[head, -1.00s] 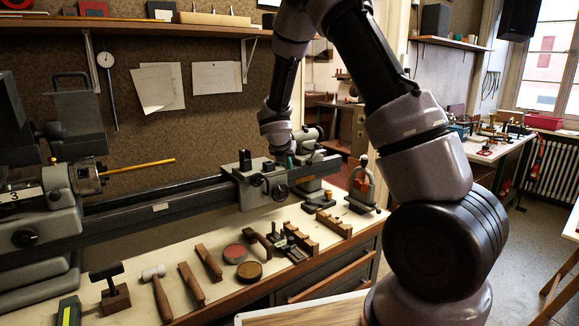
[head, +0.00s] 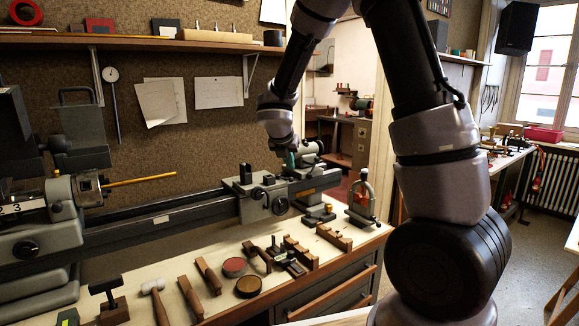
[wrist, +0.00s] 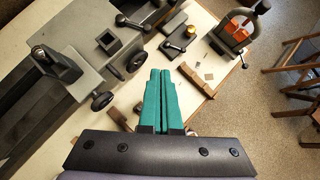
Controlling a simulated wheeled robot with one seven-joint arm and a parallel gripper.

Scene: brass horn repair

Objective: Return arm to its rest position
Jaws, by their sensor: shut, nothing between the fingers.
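My gripper (wrist: 159,98) shows in the wrist view with its two green fingers together and nothing between them. In the head view my gripper (head: 291,160) hangs at the end of my arm, in front of or over the right end of the lathe (head: 262,192). From this angle I cannot tell how far above the lathe it is. In the wrist view the lathe's grey carriage and handwheels (wrist: 103,101) lie to the left of the fingers.
The bench (head: 215,262) holds a mallet (head: 154,290), wooden-handled tools, two round tins (head: 234,266) and wooden blocks (head: 333,236) in front of the lathe. A small press (head: 362,204) stands at the right end. Open floor (head: 520,235) lies to the right.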

